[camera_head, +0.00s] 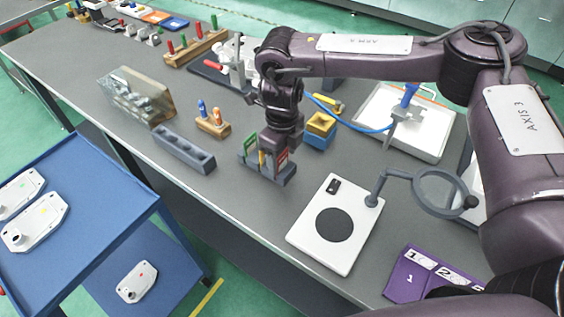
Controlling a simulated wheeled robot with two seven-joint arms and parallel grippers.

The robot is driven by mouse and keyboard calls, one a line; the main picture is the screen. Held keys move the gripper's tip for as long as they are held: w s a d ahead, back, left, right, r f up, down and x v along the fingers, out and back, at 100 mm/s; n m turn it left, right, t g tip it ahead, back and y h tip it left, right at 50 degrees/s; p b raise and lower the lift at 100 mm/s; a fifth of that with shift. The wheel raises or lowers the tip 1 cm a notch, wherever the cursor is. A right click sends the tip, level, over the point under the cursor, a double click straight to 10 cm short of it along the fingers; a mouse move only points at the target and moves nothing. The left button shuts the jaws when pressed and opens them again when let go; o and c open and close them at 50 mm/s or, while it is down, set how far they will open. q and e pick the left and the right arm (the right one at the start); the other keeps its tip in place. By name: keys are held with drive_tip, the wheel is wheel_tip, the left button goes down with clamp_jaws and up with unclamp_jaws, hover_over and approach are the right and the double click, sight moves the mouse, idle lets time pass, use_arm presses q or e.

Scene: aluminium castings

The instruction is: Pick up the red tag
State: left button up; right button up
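The red tag (283,157) stands upright in a grey slotted holder (285,176) near the middle of the bench. A green tag (250,144) and a yellow tag (262,159) stand in the same holder. My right gripper (276,156) is directly above the holder, pointing down, with its lower end at the tags and partly covering them. The fingers are too small and dark to show whether they are apart or closed on the red tag. My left gripper is not in view.
Close by are a yellow and blue block (320,127), a grey block with holes (184,150) and a wooden stand (213,126). A white plate with a black disc (308,238) and a magnifier (440,189) stand to the right. A blue cart (95,215) is at left.

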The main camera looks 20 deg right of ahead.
drive_tip(key=c, duration=0.8)
drive_tip(key=shift+r, duration=0.15)
